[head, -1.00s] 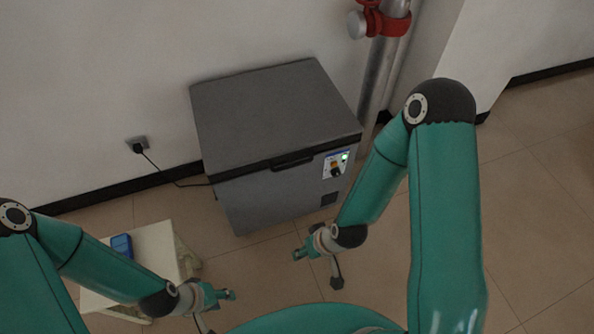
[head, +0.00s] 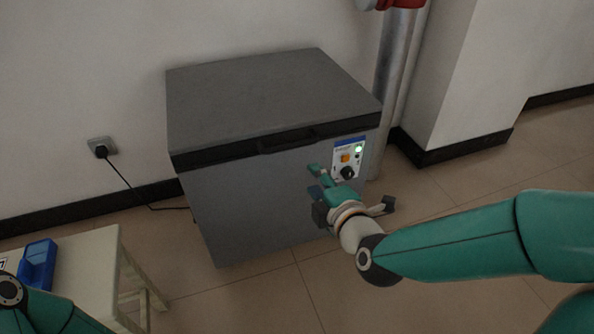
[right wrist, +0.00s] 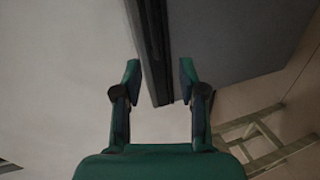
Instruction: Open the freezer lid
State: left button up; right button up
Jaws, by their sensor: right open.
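The grey chest freezer (head: 255,205) stands against the wall, and its lid (head: 265,95) is down. A dark handle (head: 287,139) sits in the black band at the lid's front edge. My right gripper (head: 315,181) is open and empty in front of the freezer, below and slightly right of the handle in the head view. In the right wrist view, the open fingers (right wrist: 160,72) show on either side of the dark lid edge (right wrist: 152,45), with no contact I can make out. My left gripper is out of the picture; only part of that arm shows at lower left.
A control panel (head: 347,160) with a green light is on the freezer's front right. A pale stool (head: 85,265) with a blue object (head: 37,265) stands at left. A cord runs to a wall socket (head: 101,147). A metal pipe (head: 397,85) rises behind right.

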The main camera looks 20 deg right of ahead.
aim_at(292, 148)
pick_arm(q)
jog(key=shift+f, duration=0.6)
pick_arm(e)
jog(key=shift+n+t, duration=0.3)
jog(key=shift+n, duration=0.1)
jog(key=shift+d+x, duration=0.2)
jog(key=shift+x, duration=3.95)
jog(key=shift+d+x, duration=0.2)
jog(key=shift+x, duration=3.95)
jog(key=shift+r, duration=0.1)
jog(key=shift+a, duration=0.1)
grip_shut()
